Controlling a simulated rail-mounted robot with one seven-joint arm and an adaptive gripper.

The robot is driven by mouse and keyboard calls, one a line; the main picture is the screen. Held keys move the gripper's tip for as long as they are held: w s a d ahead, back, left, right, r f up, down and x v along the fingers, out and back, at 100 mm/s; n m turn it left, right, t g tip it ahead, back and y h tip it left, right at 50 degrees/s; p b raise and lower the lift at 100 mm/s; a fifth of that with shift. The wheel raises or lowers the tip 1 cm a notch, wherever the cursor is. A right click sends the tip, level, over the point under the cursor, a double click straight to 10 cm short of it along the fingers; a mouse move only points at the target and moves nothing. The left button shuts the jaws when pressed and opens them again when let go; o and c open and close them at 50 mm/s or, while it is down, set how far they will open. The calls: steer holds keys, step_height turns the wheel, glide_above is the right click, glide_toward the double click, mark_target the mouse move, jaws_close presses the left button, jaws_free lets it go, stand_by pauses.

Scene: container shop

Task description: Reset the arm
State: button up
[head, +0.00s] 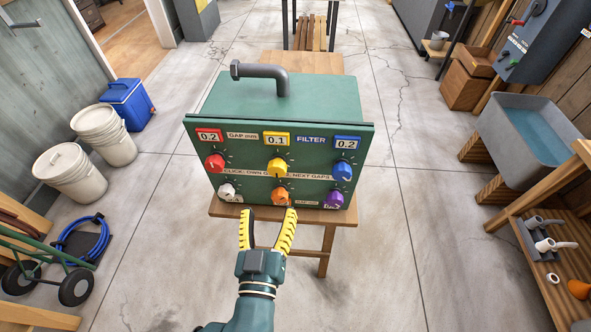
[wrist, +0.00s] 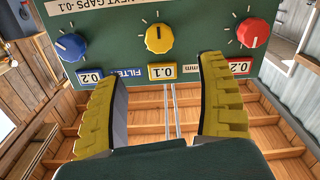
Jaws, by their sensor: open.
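My gripper (head: 268,228) is open and empty, its two yellow ribbed fingers spread in front of the lower edge of a green control box (head: 240,103). In the wrist view my gripper (wrist: 165,100) points at the box face, seen upside down. The face carries a red knob (head: 215,162), a yellow knob (head: 277,166) and a blue knob (head: 342,171) in the upper row. A white knob (head: 227,191), an orange knob (head: 281,194) and a purple knob (head: 334,198) are below. Plates above the upper row read 0.2, 0.1 and 0.2. Contact with the box cannot be told.
The box stands on a small wooden table (head: 328,236). White buckets (head: 106,135), a blue cooler (head: 128,103) and a hand truck (head: 75,285) are at left. A grey water basin (head: 545,134) and a wooden shelf (head: 545,205) are at right. Concrete floor is clear on both sides.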

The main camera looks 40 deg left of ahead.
steer(key=w+d+r+m+t+h, duration=0.3)
steer(key=w+d+r, duration=0.1)
steer(key=d+r, duration=0.35)
steer(key=w+d+r+m+t+h, duration=0.25)
steer(key=w+d+r, duration=0.25)
steer(key=d+r, duration=0.25)
steer(key=s+d+r+m+t+h, duration=0.1)
steer(key=s+d+r+m+h, duration=0.15)
steer(key=d+r, duration=0.45)
steer(key=s+d+r+m+t+h, duration=0.1)
steer(key=s+d+r+h, duration=0.2)
steer(key=d+r, duration=0.45)
step_height(320, 180, up, 34)
steer(key=p, duration=3.4)
steer(key=shift+w+d+r+m+p, duration=0.2)
steer(key=shift+w+r+m+p, duration=0.05)
steer(key=shift+m+p, duration=0.05)
